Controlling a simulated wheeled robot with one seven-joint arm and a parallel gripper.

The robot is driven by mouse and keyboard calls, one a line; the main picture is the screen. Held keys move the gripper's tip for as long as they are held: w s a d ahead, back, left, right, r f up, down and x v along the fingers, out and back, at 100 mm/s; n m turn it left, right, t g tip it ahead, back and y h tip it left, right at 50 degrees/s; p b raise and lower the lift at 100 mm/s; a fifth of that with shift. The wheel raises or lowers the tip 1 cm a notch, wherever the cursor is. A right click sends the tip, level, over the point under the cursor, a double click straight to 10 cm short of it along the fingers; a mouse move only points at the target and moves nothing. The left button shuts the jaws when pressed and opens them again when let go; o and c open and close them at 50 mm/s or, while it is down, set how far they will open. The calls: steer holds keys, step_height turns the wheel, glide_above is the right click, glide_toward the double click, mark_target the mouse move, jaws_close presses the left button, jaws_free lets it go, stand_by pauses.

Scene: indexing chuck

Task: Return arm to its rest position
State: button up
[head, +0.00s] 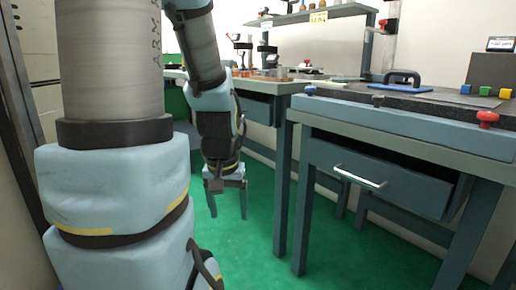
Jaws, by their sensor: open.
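My arm reaches down from the upper left in the head view. My gripper (228,202) hangs at its end, pointing down above the green floor. Its two fingers are apart with nothing between them. It is to the left of the near workbench (405,125) and clear of it. Much of the left side of the view is covered by my own arm links.
The near bench has a drawer (375,178) with a metal handle, partly open. On its top are a black handled tool (402,79), a red knob (487,118) and small coloured blocks (485,91). A second bench (262,86) stands behind. Green floor (245,255) is free below my gripper.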

step_height(320, 180, down, 9)
steer(key=b, duration=0.7)
steer(key=shift+s, duration=0.4)
step_height(320, 180, up, 39)
steer(key=p, duration=3.8)
steer(key=shift+f+p, duration=0.15)
steer(key=shift+p, duration=0.2)
steer(key=shift+c, duration=0.2)
steer(key=shift+d+f, duration=0.1)
steer(key=shift+f, duration=0.05)
